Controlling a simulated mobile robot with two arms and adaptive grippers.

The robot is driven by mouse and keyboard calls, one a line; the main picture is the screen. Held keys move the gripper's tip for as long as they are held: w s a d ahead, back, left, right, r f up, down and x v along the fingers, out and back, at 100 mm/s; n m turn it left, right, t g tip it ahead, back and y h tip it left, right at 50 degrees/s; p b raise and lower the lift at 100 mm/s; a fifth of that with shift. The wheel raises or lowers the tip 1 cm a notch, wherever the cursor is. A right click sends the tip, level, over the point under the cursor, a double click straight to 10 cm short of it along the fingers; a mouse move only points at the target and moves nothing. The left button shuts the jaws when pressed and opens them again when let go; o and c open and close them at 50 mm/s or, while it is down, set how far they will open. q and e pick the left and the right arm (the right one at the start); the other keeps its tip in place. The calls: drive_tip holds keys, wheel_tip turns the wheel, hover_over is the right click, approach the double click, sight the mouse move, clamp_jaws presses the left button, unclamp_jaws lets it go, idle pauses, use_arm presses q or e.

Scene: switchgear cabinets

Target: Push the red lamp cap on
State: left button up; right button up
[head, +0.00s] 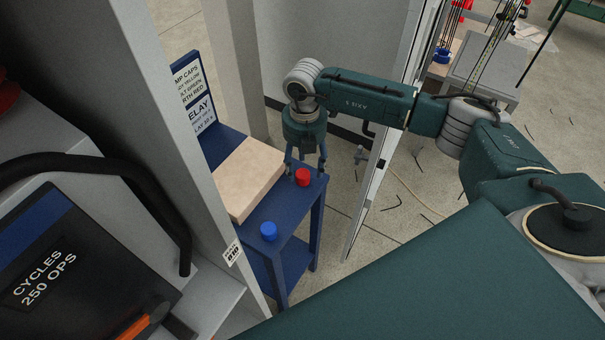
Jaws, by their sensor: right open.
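The red lamp cap (302,177) stands on the top of a small blue stand (293,212), near its far right corner. My right gripper (305,168) points down at it, with its fingers apart around or just above the cap. The picture does not show whether the fingers touch it. A blue cap (268,231) stands on the same stand, nearer to me. The lamp that the red cap belongs to is not visible. My left gripper is not in view.
A beige box (238,178) takes up the stand's left part, before a sign panel (190,100) listing lamp caps. A grey cabinet frame (190,150) stands close on the left. An open cabinet door (378,165) is right of the stand. Dark debris lies on the floor.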

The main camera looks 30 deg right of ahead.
sight(302, 175)
drive_tip(key=f+p, duration=0.1)
drive_tip(key=f, duration=0.2)
drive_tip(key=shift+w+a+f+p, duration=0.15)
drive_tip(key=shift+w+f+p, duration=0.2)
drive_tip(key=shift+w, duration=0.05)
drive_tip(key=shift+f, duration=0.7)
drive_tip(key=shift+c, duration=1.1)
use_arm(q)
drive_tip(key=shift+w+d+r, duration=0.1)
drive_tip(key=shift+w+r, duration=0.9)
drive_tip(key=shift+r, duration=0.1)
use_arm(e)
drive_tip(key=c, duration=0.8)
